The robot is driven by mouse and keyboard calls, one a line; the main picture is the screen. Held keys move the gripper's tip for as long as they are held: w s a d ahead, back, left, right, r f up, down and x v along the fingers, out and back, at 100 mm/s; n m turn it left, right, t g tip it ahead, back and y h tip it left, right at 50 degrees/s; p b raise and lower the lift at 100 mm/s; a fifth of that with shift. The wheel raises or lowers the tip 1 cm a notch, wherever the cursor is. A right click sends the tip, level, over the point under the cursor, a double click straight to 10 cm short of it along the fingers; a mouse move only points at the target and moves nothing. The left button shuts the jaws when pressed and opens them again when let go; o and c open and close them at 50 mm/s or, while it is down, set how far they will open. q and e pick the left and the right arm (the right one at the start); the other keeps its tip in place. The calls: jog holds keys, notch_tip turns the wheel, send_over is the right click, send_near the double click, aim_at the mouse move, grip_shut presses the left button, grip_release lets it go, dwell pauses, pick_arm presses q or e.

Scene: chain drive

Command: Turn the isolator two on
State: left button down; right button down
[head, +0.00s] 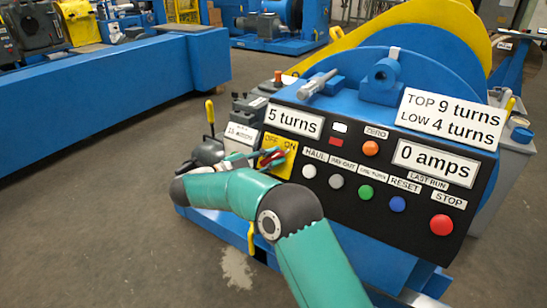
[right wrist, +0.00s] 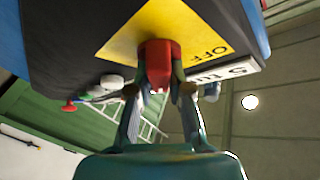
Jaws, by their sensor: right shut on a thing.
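The isolator is a red handle (head: 272,155) on a yellow plate (head: 289,145) marked OFF and ON, at the left end of the black control panel. My right gripper (head: 268,161) is at the handle, with its arm reaching in from below. In the right wrist view the two fingers (right wrist: 158,88) are shut on the red handle (right wrist: 158,63), one on each side. The yellow plate (right wrist: 185,28) is behind it, with OFF readable at the right. The gripper partly hides the handle, and I cannot tell which word it points to. My left gripper is not in view.
The panel (head: 320,205) has several buttons, including a green one (head: 365,192) and a red stop button (head: 441,225). Its displays read 5 turns and 0 amps. A yellow-topped lever (head: 210,112) stands to the left. Open floor (head: 90,200) lies at left.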

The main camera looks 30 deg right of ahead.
jog(key=shift+a+f, duration=0.15)
jog(key=shift+f, duration=0.05)
dwell(0.3)
jog(key=c, duration=1.1)
grip_release()
jog(key=shift+w, duration=0.1)
jog(key=shift+r, duration=0.1)
jog(key=a, duration=0.7)
jog(key=shift+w+a, duration=0.1)
jog(key=shift+a, duration=0.15)
